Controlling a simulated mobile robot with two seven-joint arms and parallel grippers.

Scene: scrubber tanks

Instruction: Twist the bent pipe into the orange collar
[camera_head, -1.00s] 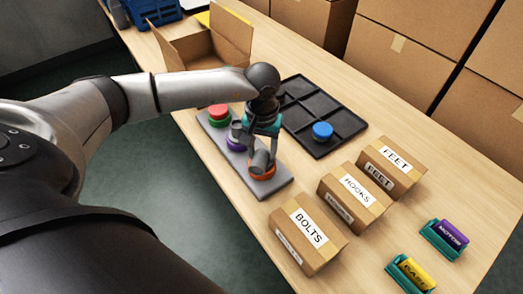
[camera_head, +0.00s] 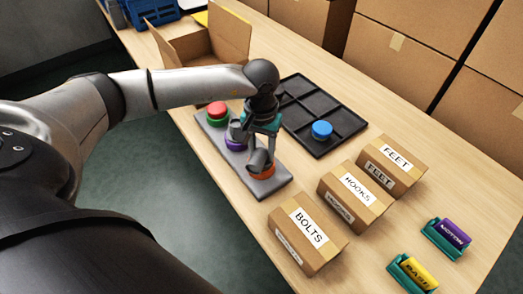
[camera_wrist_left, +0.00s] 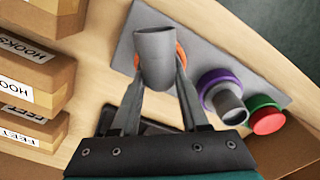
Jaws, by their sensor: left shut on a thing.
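The bent pipe (camera_head: 258,160) is grey. It stands at the orange collar (camera_head: 266,174) on the near end of a grey base plate (camera_head: 222,158). My left gripper (camera_head: 264,147) is above the plate and shut on the pipe. In the left wrist view the pipe (camera_wrist_left: 155,57) sits between the two fingers (camera_wrist_left: 158,78), its open end facing the camera. The orange collar (camera_wrist_left: 181,54) shows on both sides behind it. How deep the pipe sits in the collar is hidden. My right gripper is not in view.
The plate also carries a purple collar (camera_head: 234,145) with a grey pipe piece, and a green collar with a red top (camera_head: 217,109). A black divided tray (camera_head: 327,148) holds a blue part (camera_head: 322,130). Labelled boxes, including BOLTS (camera_head: 309,238), stand at the right; an open carton (camera_head: 187,48) is behind.

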